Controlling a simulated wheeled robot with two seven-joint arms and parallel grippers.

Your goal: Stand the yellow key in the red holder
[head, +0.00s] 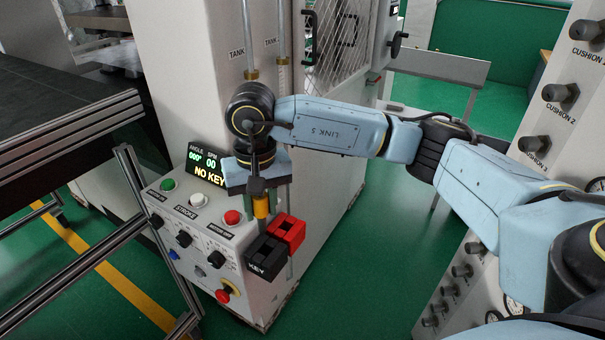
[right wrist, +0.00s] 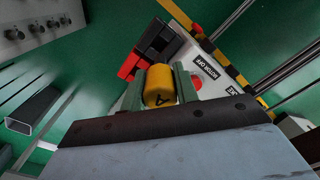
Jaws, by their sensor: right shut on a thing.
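The yellow key (head: 261,208) is held upright in my right gripper (head: 259,194), which points down above the control panel's right edge. In the right wrist view the key (right wrist: 159,86) sits between the two green fingers of the gripper (right wrist: 159,90). The red holder (head: 288,232) is a square block with an opening, just right of and below the key. A black holder (head: 265,258) marked KEY stands directly in front of the red one. In the right wrist view the red holder (right wrist: 132,66) and black holder (right wrist: 158,38) lie beyond the key, apart from it. My left gripper is not seen.
The control panel (head: 200,222) has green, white and red buttons, black knobs and a red emergency stop (head: 228,291). A display (head: 206,164) reads NO KEY. The white machine cabinet (head: 190,70) rises behind. A metal-framed table (head: 70,130) stands at the left.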

